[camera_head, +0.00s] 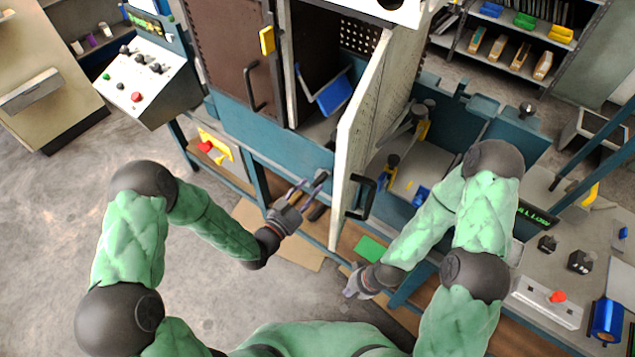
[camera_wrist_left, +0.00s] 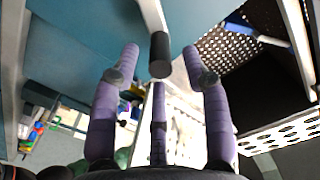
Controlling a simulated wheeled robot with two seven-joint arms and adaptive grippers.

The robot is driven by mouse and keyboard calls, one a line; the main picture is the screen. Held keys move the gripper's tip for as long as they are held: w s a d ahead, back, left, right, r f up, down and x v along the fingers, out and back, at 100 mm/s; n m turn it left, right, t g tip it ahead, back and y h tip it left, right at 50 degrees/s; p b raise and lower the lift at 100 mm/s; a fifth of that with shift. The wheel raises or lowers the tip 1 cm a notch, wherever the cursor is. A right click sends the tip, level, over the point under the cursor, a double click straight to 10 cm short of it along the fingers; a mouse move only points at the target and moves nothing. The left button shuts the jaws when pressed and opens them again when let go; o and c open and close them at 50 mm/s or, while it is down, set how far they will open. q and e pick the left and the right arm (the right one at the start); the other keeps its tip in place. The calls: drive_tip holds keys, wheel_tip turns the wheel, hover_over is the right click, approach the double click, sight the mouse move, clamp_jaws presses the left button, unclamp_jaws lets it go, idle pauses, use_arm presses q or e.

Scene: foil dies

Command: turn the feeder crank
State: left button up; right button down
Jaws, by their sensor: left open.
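The feeder crank shows in the left wrist view as a black cylindrical handle (camera_wrist_left: 159,54) on a pale grey arm (camera_wrist_left: 151,14). My left gripper (camera_head: 309,188) is in front of the teal machine below the open cabinet. In the left wrist view its purple fingers (camera_wrist_left: 160,70) are spread, with the black handle between the two upper fingertips. The gripper is open and does not visibly grip the handle. In the head view the crank is hard to separate from the fingers. My right gripper (camera_head: 354,284) hangs low beside the machine's front; its fingers are small and partly hidden.
A pale open door (camera_head: 362,120) with a black handle (camera_head: 366,197) stands just right of my left gripper. A brown door (camera_head: 232,62) is at the left. A control panel (camera_head: 138,80) stands far left, a console (camera_head: 545,302) at the right. Floor at the left is clear.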

sight(325, 174)
use_arm(q)
drive_tip(key=shift+x, duration=2.1)
clamp_jaws()
